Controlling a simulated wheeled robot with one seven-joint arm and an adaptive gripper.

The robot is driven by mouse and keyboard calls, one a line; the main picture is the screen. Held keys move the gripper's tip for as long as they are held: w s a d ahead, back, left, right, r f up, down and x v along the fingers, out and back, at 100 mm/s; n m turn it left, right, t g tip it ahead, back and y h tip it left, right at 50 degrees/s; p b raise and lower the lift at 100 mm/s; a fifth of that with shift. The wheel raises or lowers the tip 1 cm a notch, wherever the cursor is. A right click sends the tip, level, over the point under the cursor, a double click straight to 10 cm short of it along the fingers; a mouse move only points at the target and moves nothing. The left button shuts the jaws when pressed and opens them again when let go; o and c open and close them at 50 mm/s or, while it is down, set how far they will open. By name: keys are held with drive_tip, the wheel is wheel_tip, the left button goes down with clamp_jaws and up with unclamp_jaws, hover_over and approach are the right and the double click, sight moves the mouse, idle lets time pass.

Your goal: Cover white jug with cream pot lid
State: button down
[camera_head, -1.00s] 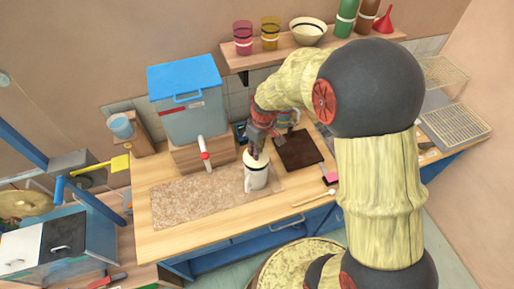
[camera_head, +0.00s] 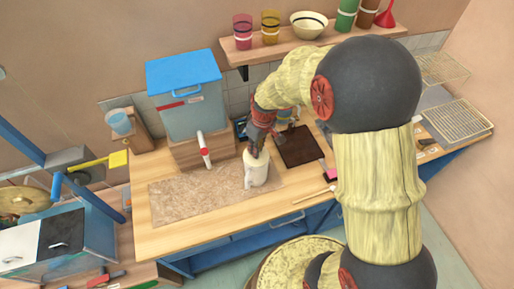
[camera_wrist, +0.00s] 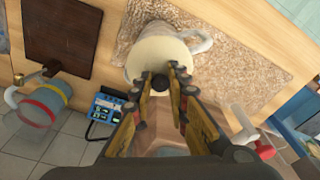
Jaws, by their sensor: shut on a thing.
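My gripper (camera_wrist: 162,80) is shut on the lid's dark knob, directly above the jug. In the head view my gripper (camera_head: 257,148) hides part of the lid's top.
A blue-lidded water container (camera_head: 190,105) with a tap stands on a wooden block behind left. A dark board (camera_head: 299,146) lies right of the jug. A striped mug (camera_wrist: 45,103) and a blue device (camera_wrist: 106,108) are close by. The mat's left half is clear.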

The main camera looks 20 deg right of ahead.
drive_tip(key=shift+f, duration=0.25)
drive_tip(key=c, duration=1.8)
unclamp_jaws()
drive_tip(key=shift+o, duration=0.8)
drive_tip(key=shift+r, duration=0.1)
wheel_tip(320, 180, up, 12)
drive_tip(key=s, duration=0.1)
drive_tip(key=shift+s+d, duration=0.15)
drive_tip(key=shift+d, duration=0.2)
